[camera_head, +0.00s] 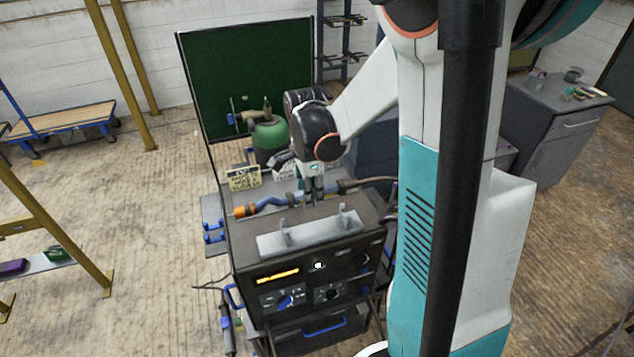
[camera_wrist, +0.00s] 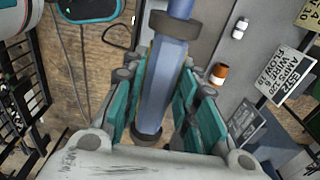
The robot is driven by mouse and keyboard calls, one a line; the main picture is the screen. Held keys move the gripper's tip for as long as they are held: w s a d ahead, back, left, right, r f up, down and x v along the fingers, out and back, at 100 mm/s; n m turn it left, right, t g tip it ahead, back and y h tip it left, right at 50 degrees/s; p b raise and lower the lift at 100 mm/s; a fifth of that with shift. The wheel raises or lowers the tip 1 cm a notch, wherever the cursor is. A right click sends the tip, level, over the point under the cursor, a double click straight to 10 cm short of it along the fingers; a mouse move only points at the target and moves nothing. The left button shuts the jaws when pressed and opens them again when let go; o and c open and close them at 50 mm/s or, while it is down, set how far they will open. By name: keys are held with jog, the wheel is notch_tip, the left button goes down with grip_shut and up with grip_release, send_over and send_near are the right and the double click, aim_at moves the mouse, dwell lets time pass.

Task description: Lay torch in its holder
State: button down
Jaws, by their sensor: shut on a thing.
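The torch (camera_head: 268,204) is a blue tube with an orange end at the left and a dark cable at the right. It lies roughly level across the picture, just behind the holder. My gripper (camera_head: 315,193) points down and is shut around the torch's handle. In the wrist view the blue handle (camera_wrist: 164,85) sits between the teal finger pads. The holder (camera_head: 310,231) is a pale grey plate with two upright cradles, on the front top of a dark welding machine. Its cradles look empty. The height of the torch above the machine top is hard to tell.
The welding machine (camera_head: 310,257) has knobs and a lit display. A yellowish label card (camera_head: 244,177) and a green gas cylinder (camera_head: 269,137) stand behind it. A green welding screen (camera_head: 250,75) is at the back. A grey cabinet (camera_head: 552,125) stands right.

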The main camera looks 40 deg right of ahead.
jog(key=shift+s+a+f+b, duration=0.1)
jog(key=shift+a+f+b, duration=0.1)
jog(key=shift+f+b, duration=1.8)
jog(key=shift+f, duration=1.2)
jog(key=shift+f+b, duration=0.15)
jog(key=shift+b, duration=0.15)
jog(key=shift+f+b, duration=1)
jog(key=shift+f, duration=0.15)
jog(key=shift+f+b, duration=0.75)
jog(key=shift+b, duration=0.1)
jog(key=c, duration=1.2)
grip_release()
jog(key=shift+r, duration=0.1)
